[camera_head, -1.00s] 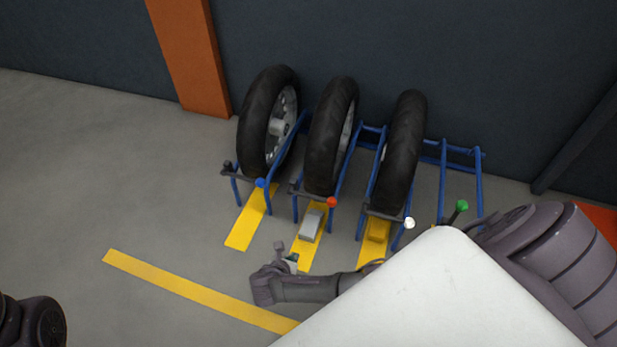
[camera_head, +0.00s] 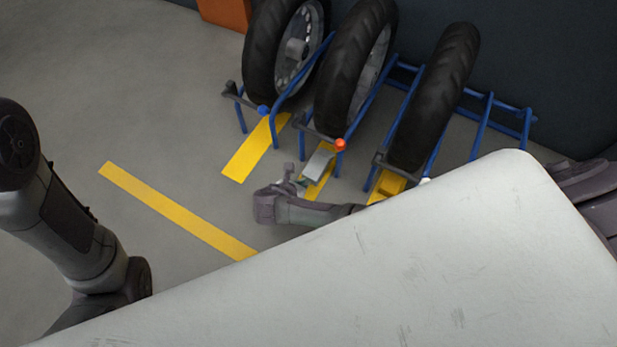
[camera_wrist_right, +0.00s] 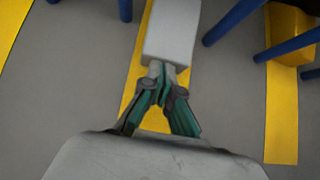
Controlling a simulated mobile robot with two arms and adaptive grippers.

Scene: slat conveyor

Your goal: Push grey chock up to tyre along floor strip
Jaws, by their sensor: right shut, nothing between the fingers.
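The grey chock (camera_head: 319,163) lies on the middle yellow floor strip (camera_head: 315,188), in front of the middle tyre (camera_head: 352,70). It also shows in the right wrist view as a pale block (camera_wrist_right: 171,31) on the strip (camera_wrist_right: 141,78). My right gripper (camera_head: 300,183) is low over the strip at the chock's near end. In the right wrist view its closed fingertips (camera_wrist_right: 162,72) are at the chock's near face, touching it or almost so, with nothing between them. My left arm shows at the left in the head view, but its gripper cannot be made out.
Blue rack rails (camera_head: 360,105) stand on both sides of the middle strip. Other tyres (camera_head: 283,55) (camera_head: 436,95) stand left and right. A yellow chock (camera_head: 390,183) lies on the right strip. Open floor (camera_head: 120,90) is at the left.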

